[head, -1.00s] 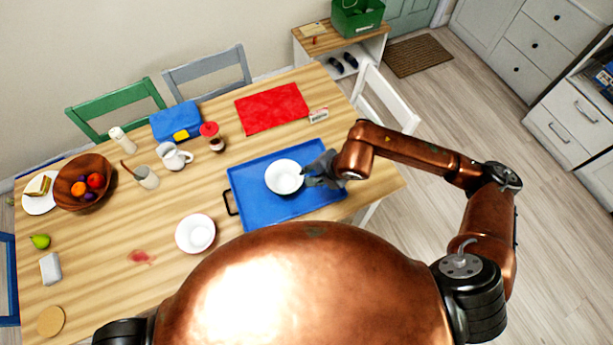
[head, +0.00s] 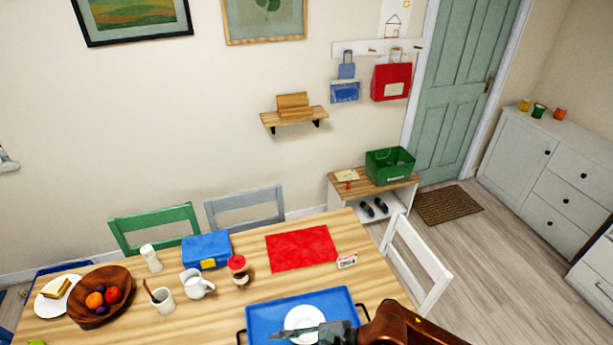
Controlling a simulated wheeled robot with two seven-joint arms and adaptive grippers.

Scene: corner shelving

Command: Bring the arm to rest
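My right arm (head: 405,328) comes in from the lower right, over the blue tray (head: 268,318) on the table. My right gripper (head: 285,332) points left, and its dark fingers overlap the white bowl (head: 304,316) on the tray in the head view. I cannot tell whether the fingers touch the bowl or hang above it, nor whether they are open or shut. The bottom edge of the view cuts off part of the tray. My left gripper is not in view.
The wooden table (head: 215,308) holds a fruit bowl (head: 82,316), a mug (head: 162,299), a jug (head: 195,284), a blue lunch box (head: 205,247) and a red mat (head: 300,248). A white chair (head: 420,262) stands at the right. Floor beyond it is clear.

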